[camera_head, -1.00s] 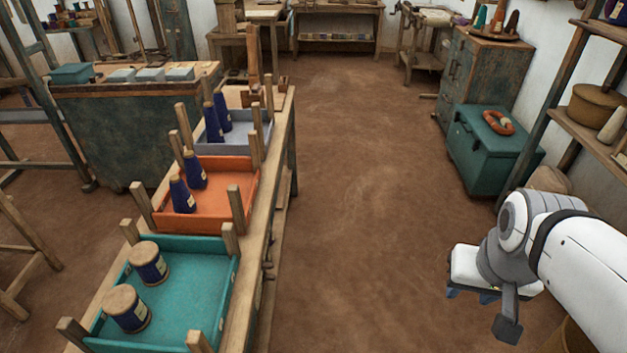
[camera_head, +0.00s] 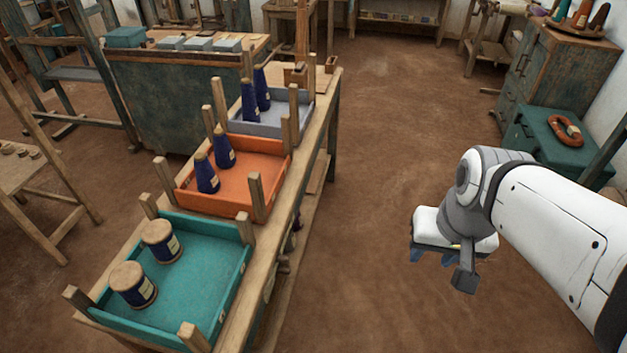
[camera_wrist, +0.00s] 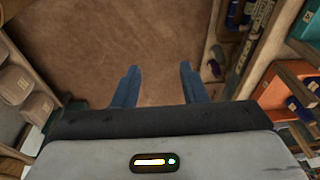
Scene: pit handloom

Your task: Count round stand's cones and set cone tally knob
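The round stand (camera_head: 579,29) sits on top of a weathered cabinet at the upper right of the head view. I cannot make out a cone tally knob in either view. My gripper (camera_head: 447,257) hangs over bare floor at the right, far from the stand. In the wrist view, its two blue fingers (camera_wrist: 158,70) are apart with nothing between them.
A long bench at left holds a teal tray (camera_head: 213,305) with two spools, an orange tray (camera_head: 225,200) and a grey tray (camera_head: 268,126), each with two blue cones. A green chest (camera_head: 540,130) with an orange ring stands before the cabinet (camera_head: 548,70). The middle floor is clear.

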